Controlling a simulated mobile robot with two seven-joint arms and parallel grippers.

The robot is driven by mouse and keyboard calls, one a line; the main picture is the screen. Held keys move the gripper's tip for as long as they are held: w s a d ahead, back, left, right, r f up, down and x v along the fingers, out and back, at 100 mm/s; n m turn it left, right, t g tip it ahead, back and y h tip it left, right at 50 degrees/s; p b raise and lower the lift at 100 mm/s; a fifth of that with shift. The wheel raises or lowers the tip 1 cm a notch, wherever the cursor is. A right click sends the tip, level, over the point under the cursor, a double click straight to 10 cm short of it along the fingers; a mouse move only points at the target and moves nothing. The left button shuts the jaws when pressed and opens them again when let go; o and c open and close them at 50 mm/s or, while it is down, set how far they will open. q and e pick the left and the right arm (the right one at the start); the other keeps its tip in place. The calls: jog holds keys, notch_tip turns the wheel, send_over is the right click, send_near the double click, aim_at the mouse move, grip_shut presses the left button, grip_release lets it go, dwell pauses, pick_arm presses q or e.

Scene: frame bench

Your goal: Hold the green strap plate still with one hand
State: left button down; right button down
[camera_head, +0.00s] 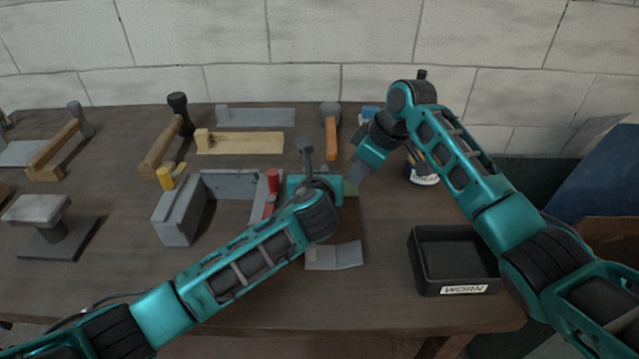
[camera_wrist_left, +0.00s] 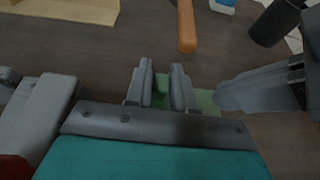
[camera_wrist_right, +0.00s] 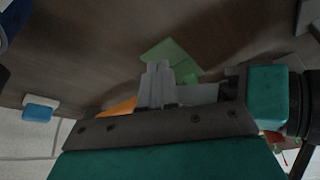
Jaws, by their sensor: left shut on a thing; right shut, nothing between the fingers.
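The green strap plate (camera_head: 350,188) lies low over the bench, mostly hidden behind my left gripper in the head view. In the left wrist view the plate (camera_wrist_left: 205,100) shows between and to the right of the fingers of my left gripper (camera_wrist_left: 160,78), which are shut on it. In the right wrist view the plate (camera_wrist_right: 168,52) appears as two overlapping green parts just beyond the fingertips. My right gripper (camera_head: 357,172) is shut and empty, its tips close beside the plate; I cannot tell if they touch it. Its closed fingers (camera_wrist_right: 157,68) show in the right wrist view.
A grey frame (camera_head: 178,218) with yellow and red clamps stands left of my left gripper. A hammer (camera_head: 331,138) lies behind. A black tray marked WORN (camera_head: 425,272) sits at right. A bent grey plate (camera_head: 334,256) lies in front. Bare bench lies between plate and tray.

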jog(key=shift+f, duration=0.7)
jog(key=shift+s+f, duration=0.1)
jog(key=shift+f, duration=0.3)
pick_arm(q)
jog(key=shift+s+r, duration=0.1)
pick_arm(e)
jog(key=shift+s+d+f, duration=0.1)
jog(key=shift+f, duration=0.2)
pick_arm(q)
jog(key=shift+a, duration=0.1)
pick_arm(e)
jog(key=shift+r, duration=0.85)
notch_tip(320, 180, up, 7)
jog(key=shift+f, duration=0.1)
pick_arm(q)
jog(key=c, duration=0.9)
grip_release()
pick_arm(e)
jog(key=shift+w, duration=0.2)
